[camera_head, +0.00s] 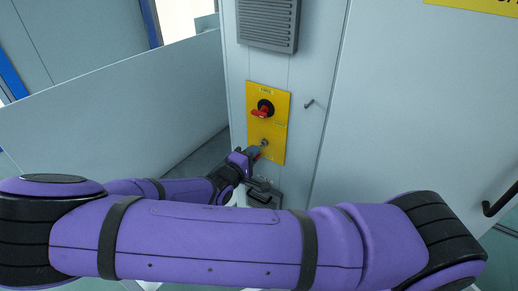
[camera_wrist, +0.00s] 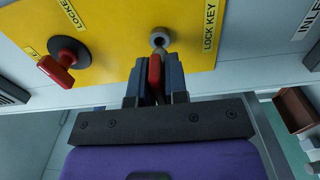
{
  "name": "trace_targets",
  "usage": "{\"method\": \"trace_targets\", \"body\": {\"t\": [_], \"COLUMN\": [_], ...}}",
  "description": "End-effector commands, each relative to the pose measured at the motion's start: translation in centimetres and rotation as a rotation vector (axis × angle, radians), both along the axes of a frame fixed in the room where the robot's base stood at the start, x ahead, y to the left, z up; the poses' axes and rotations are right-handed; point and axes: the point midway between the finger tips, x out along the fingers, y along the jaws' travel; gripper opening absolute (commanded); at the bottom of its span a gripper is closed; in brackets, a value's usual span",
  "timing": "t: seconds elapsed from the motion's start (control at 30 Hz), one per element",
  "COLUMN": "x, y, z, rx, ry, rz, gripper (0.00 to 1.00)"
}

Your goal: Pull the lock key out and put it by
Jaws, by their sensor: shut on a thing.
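The lock key has a red grip (camera_wrist: 155,76) and is held between the two fingers of my gripper (camera_wrist: 154,80). Its tip points at the round grey lock (camera_wrist: 159,40) beside the label LOCK KEY. The dark opening of the lock shows, and the tip overlaps its lower rim. I cannot tell whether the tip is still inside or just clear. The yellow panel (camera_head: 280,125) carries this lock near its lower part in the head view (camera_head: 264,143). My gripper (camera_head: 253,153) is close in front of it there, and the key is mostly hidden.
A red rotary handle (camera_head: 261,112) on a black base sits above the lock on the panel. A vent grille (camera_head: 268,25) is higher up. A small dark tray (camera_head: 266,200) is below the panel. A thin peg (camera_head: 309,103) sticks out to the right.

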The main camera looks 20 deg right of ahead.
Motion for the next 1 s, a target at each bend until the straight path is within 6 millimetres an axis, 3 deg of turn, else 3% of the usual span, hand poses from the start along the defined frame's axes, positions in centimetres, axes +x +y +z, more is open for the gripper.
{"method": "trace_targets", "body": {"t": [0.43,1.0], "x": [-0.2,-2.3], "y": [0.3,3.5], "z": [0.0,0.0], "rx": [0.0,0.001], "ry": [0.0,-0.001], "rz": [0.0,0.0], "gripper": [0.0,0.0]}}
